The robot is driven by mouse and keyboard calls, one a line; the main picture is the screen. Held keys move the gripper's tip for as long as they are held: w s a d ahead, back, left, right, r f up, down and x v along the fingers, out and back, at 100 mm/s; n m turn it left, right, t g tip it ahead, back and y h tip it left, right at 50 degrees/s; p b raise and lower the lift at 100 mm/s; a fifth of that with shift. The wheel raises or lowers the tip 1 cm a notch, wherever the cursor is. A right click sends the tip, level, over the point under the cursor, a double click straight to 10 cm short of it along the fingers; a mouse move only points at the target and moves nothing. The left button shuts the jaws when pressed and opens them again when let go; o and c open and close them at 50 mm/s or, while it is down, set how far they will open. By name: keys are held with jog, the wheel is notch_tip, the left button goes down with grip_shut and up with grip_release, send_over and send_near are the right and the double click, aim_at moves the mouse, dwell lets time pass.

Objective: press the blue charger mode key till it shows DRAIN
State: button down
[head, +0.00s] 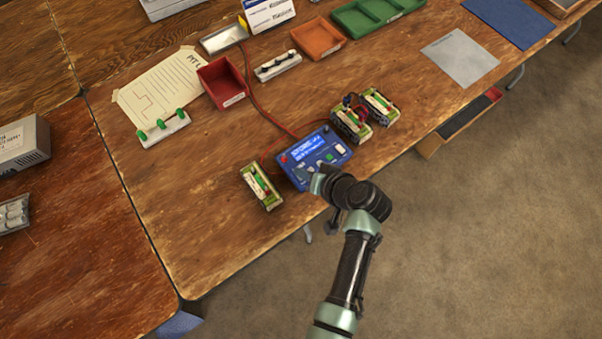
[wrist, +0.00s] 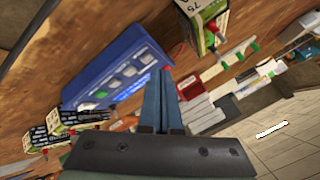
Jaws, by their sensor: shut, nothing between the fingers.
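The blue charger (head: 335,144) sits on the wooden bench near its front edge. Its lit screen (head: 306,149) shows a top line that seems to read STORE; the smaller text is not legible. A green key (head: 328,158) and a white key (head: 341,149) show on its face. I cannot make out the blue mode key; my gripper may hide it. My gripper (head: 314,182) is shut and empty over the charger's near edge. In the wrist view the shut fingertips (wrist: 163,72) are beside the charger (wrist: 85,78); contact with a key cannot be told.
A battery pack (head: 262,186) lies left of the charger, and two more (head: 350,122) (head: 380,105) lie right of it. Red leads run behind it. A red bin (head: 221,84), an orange tray (head: 317,39) and a green tray (head: 370,14) stand farther back.

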jog(key=shift+f, duration=0.15)
jog(key=shift+f+b, duration=0.3)
jog(key=shift+b, duration=0.1)
jog(key=shift+f+b, duration=0.35)
jog(key=shift+f, duration=0.1)
dwell(0.8)
jog(key=shift+r, duration=0.15)
jog(key=shift+r+p, duration=0.65)
jog(key=shift+p, duration=0.05)
jog(key=shift+r, duration=0.15)
notch_tip(320, 180, up, 5)
jog(key=p, duration=0.4)
jog(key=shift+p, duration=0.3)
